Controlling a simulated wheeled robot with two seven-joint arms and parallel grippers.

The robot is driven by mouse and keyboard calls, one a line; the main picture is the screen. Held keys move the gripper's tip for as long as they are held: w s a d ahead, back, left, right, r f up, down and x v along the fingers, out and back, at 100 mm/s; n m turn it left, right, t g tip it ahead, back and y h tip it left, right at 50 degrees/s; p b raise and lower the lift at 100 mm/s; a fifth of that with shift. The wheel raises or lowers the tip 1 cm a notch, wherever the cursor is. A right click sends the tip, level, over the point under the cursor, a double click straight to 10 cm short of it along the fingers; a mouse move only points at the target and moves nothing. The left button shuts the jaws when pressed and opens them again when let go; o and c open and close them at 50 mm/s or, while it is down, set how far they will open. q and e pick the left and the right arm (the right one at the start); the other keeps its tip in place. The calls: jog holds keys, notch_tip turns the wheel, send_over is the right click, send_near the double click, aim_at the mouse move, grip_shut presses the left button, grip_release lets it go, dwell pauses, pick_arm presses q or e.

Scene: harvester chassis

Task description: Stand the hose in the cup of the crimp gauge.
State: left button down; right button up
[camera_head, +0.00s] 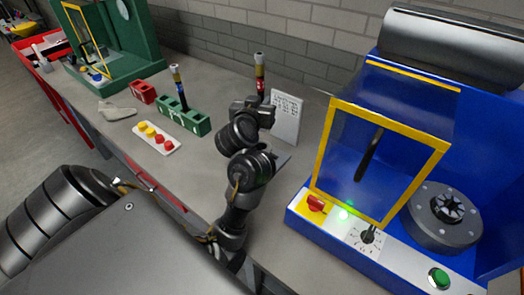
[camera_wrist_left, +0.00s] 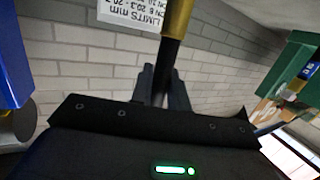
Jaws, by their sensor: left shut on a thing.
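My left gripper (camera_head: 258,103) is shut on a hose (camera_head: 260,75), which it holds upright above the bench. I cannot make out the gauge's cup; my arm covers part of the bench by the card. My right gripper is not in view.
A green block (camera_head: 195,125) holds another upright hose (camera_head: 178,85), with a red block (camera_head: 143,93) beside it. A white strip with yellow and red pieces (camera_head: 170,147) lies in front. A blue machine with a yellow-framed guard (camera_head: 440,150) stands right. A brick wall is behind.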

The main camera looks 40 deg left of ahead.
pick_arm(q)
jog(key=shift+s+d+f+m+h, duration=0.1)
jog(key=shift+s+f+m+h, duration=0.2)
jog(key=shift+f+m+h, duration=0.25)
jog(key=shift+d+f, duration=0.1)
jog(key=shift+f, duration=0.05)
notch_tip(320, 180, down, 6)
jog(key=b, duration=0.3)
jog(key=shift+b, duration=0.4)
jog(key=shift+w+f+b, duration=0.1)
jog(key=shift+f+b, duration=0.6)
jog(key=shift+f, duration=1.35)
jog(key=shift+d, duration=0.1)
jog(key=shift+f, duration=0.1)
jog(key=c, duration=1.3)
grip_release()
jog(key=shift+f, duration=0.1)
jog(key=shift+c, duration=0.2)
